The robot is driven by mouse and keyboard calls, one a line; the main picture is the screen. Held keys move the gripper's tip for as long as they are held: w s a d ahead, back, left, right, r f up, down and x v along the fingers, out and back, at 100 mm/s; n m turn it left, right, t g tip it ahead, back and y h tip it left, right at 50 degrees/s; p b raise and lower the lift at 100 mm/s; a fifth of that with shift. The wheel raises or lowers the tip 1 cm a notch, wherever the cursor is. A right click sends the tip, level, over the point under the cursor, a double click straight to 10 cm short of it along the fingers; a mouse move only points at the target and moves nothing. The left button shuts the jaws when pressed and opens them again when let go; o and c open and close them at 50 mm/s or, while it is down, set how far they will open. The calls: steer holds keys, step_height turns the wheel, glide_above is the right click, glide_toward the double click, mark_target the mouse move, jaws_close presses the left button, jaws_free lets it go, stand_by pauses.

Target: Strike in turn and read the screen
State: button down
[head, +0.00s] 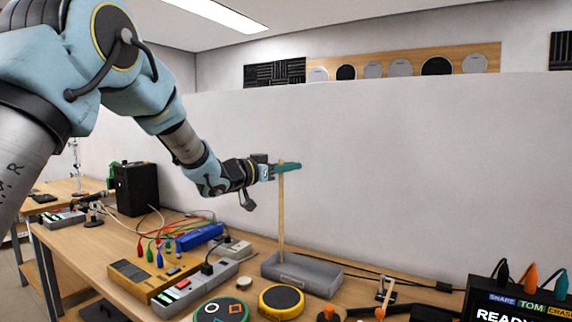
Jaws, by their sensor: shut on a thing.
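My gripper (287,167) is in the middle of the head view, its teal fingers shut on the top of an upright pale wooden stick (281,215). The stick's lower end meets or passes behind the back of a grey tray (318,277); I cannot tell whether it touches. In front are a round dark pad with coloured shapes (208,318), cut off by the frame's bottom, and a yellow-rimmed dark pad (264,300). The black screen (480,295) at the lower right shows "READY" below the labels SNARE, TOM and one partly cut off.
Left of the tray are a yellow box (128,270), a grey power strip (215,280) and coloured cables. A black speaker (137,188) stands farther left. Small orange-topped items (327,312) stand near the front. A plain pale wall (400,190) rises behind the table.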

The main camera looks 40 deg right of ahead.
stand_by(0.3)
step_height(320, 180, down, 6)
steer(key=b, duration=0.4)
step_height(320, 180, down, 5)
steer(key=b, duration=0.3)
step_height(320, 180, up, 7)
steer(key=p, duration=0.5)
steer(key=shift+r, duration=0.15)
stand_by(3.5)
